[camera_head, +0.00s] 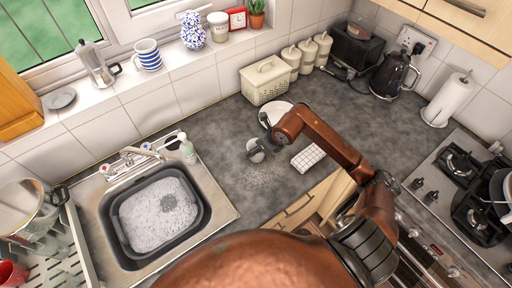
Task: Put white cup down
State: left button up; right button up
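My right gripper (262,135) reaches in over the counter from the right. Its dark fingers look spread apart, with grey worktop showing between them. A white rounded thing (284,109) is just behind the gripper and partly hidden by it. I cannot tell whether it is the white cup or a dish. A small pale round shape (257,155) is at the near finger; I cannot tell whether it is part of the gripper or a separate thing. My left gripper is out of view.
A sink holds a dark basin (113,232) of suds, with a soap bottle (187,149) beside it. A folded checked cloth (308,158) lies right of the gripper. A cream basket (266,80) and canisters (307,54) stand behind. Worktop between sink and gripper is mostly clear.

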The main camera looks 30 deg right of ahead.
jog(key=shift+f, duration=0.15)
jog(key=o, duration=1.3)
jog(key=shift+r, duration=0.4)
jog(key=v, duration=1.1)
jog(key=shift+s+r, duration=0.25)
